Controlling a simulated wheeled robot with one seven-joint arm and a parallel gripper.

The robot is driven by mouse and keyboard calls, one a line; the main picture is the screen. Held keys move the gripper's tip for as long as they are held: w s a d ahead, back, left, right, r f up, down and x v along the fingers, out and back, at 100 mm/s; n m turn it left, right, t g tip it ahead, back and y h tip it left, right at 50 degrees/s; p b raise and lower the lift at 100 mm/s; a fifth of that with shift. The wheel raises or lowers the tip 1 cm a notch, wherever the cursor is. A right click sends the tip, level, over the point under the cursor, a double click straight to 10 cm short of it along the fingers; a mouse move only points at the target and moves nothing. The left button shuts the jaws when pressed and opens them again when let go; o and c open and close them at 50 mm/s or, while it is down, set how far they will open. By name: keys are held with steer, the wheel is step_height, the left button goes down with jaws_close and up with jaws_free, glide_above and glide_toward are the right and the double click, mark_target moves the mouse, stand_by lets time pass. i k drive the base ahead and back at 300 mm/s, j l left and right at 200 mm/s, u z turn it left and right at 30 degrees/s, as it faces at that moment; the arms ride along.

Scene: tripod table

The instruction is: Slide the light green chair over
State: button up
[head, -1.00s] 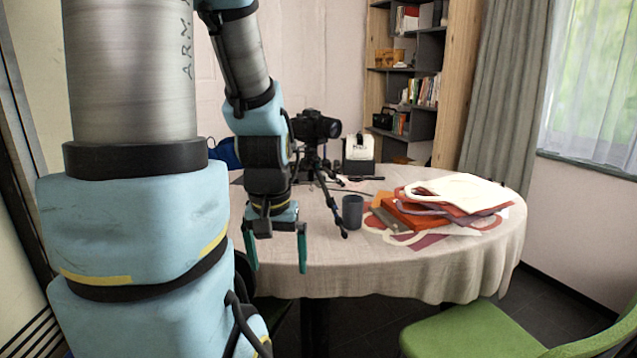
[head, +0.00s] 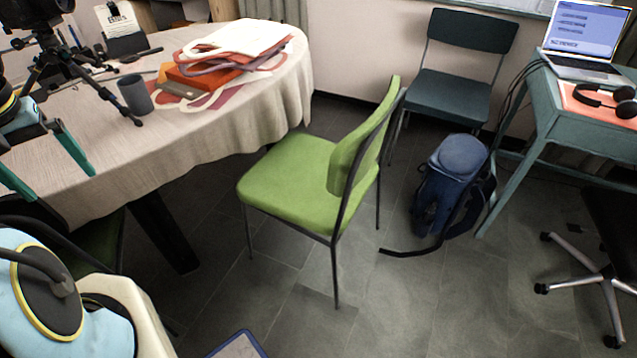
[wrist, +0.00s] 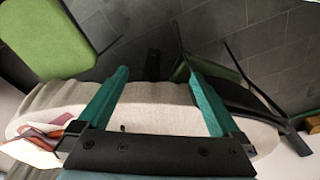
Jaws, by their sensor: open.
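The light green chair (head: 304,182) stands on the grey floor at the right end of the cloth-covered table (head: 213,137), with its backrest on the side away from the table. Its green seat also shows at the upper left of the wrist view (wrist: 47,41). My gripper (head: 46,166) is at the left of the head view, near the table's front edge and well apart from the chair. In the wrist view the two teal fingers (wrist: 162,76) are spread wide with nothing between them.
A dark teal chair (head: 452,92) stands behind by the wall. A desk (head: 581,118) with a laptop and a wheeled chair (head: 607,262) are at the right.

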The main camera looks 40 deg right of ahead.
mark_target(315, 184)
steer(key=k+l+z, duration=0.2)
steer(key=l, duration=0.4)
steer(key=l+z, duration=0.2)
steer(key=l, duration=0.45)
steer(key=k+l+z, duration=0.2)
steer(key=l, duration=0.45)
steer(key=i, duration=0.05)
